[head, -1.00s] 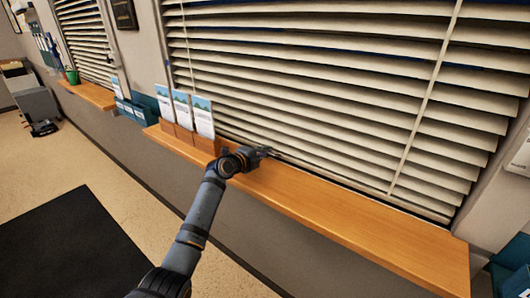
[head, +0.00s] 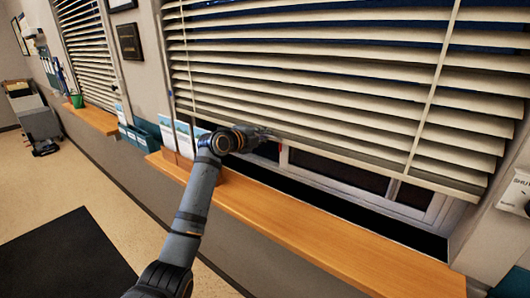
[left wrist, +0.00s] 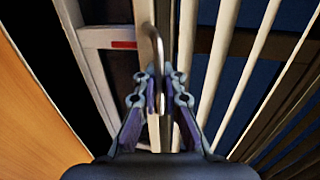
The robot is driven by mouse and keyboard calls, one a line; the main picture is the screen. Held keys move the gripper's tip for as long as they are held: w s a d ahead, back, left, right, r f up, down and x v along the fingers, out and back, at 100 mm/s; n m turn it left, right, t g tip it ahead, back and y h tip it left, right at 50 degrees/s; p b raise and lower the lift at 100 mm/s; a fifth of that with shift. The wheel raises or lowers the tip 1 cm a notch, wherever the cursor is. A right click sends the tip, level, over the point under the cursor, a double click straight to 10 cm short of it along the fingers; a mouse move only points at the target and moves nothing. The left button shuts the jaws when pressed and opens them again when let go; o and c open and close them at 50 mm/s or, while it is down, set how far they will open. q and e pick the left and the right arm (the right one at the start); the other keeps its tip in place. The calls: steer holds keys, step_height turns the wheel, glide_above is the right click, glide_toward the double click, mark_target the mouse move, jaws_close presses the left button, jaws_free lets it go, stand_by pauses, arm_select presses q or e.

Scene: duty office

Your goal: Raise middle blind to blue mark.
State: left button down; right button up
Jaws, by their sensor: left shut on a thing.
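The blind (head: 340,95) has cream slats and hangs over the big window. Its bottom rail (head: 370,165) is above the sill, with window frame and dark glass showing below. My left gripper (head: 268,134) is at the rail's left part. In the left wrist view, its fingers (left wrist: 158,92) are shut on a thin metal handle (left wrist: 152,38) beside the slats (left wrist: 215,70). A red mark (left wrist: 123,45) shows on the white window frame to the left of the handle. I cannot make out a blue mark. My right gripper is not in view.
A wooden sill (head: 300,235) runs below the window. Leaflets in a holder (head: 180,137) stand on its left end, partly behind my arm. Another blind (head: 88,55) hangs farther left. The sill's right part is clear.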

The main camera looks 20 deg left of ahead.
mark_target(275, 112)
arm_select(q)
step_height(275, 112, up, 8)
steer(key=shift+f+p, duration=0.25)
steer(key=shift+p, duration=0.9)
steer(key=c, duration=1.5)
jaws_free()
steer(key=shift+s+a, duration=0.1)
steer(key=shift+s, duration=0.1)
steer(key=v, duration=1.2)
